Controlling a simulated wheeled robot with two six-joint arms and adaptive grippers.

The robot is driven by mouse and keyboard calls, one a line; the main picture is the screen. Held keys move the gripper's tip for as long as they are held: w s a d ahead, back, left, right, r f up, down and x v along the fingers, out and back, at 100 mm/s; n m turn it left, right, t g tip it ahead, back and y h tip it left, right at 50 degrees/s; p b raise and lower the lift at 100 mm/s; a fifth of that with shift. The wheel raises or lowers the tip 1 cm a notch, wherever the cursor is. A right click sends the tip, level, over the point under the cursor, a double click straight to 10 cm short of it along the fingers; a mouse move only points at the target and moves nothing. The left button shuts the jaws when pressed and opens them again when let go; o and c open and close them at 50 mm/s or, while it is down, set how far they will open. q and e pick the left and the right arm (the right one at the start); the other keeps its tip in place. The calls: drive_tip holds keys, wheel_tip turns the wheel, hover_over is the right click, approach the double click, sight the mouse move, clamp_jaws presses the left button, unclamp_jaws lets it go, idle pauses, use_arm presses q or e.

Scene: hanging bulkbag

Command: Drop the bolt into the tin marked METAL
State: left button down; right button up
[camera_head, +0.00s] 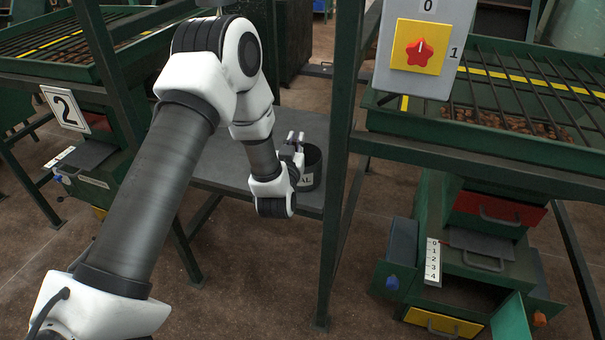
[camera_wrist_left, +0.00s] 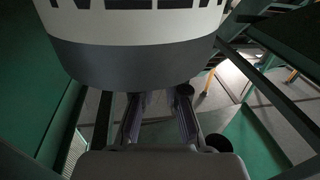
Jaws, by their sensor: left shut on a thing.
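The dark round tin (camera_head: 311,168) stands on a grey table behind the left post of the right-hand green frame. Its white label shows only the letters "AL", as my wrist partly covers it. My left gripper (camera_head: 295,137) is beside the tin's upper left, its fingers by the rim. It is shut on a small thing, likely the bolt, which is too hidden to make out. In the left wrist view a white and grey curved surface (camera_wrist_left: 140,62) with cut-off dark letters fills the top, right by my fingers (camera_wrist_left: 158,115). My right gripper is out of view.
A green post (camera_head: 341,160) stands just right of the tin. A grey panel with a red knob (camera_head: 419,53) hangs on the right. The grey table top (camera_head: 225,165) is bare around my forearm. Open drawers and a green door (camera_head: 510,318) stick out lower right.

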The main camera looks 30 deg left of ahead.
use_arm(q)
drive_tip(key=c, duration=1.1)
unclamp_jaws()
drive_tip(key=shift+c, duration=0.2)
drive_tip(key=v, duration=1.2)
